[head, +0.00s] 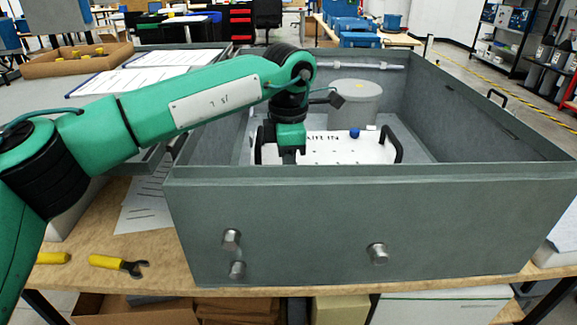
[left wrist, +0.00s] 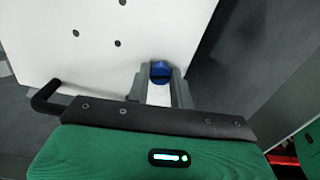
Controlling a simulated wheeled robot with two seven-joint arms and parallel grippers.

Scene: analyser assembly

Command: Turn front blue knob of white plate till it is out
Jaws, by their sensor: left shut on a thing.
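The white plate (head: 325,152) lies inside the grey box, with a black handle (head: 392,143) at its right end. My left gripper (head: 289,157) reaches down over the box's front wall to the plate's front left part. In the left wrist view my left gripper (left wrist: 159,82) is shut on the front blue knob (left wrist: 160,68), one finger on each side of it. In the head view the gripper hides this knob. A second blue knob (head: 354,133) stands farther back on the plate (left wrist: 100,45). My right gripper is out of view.
The grey box's front wall (head: 360,225) rises close in front of the plate. A grey cylinder (head: 355,100) stands behind the plate. Yellow-handled tools (head: 105,262) and papers (head: 147,205) lie on the wooden table to the left.

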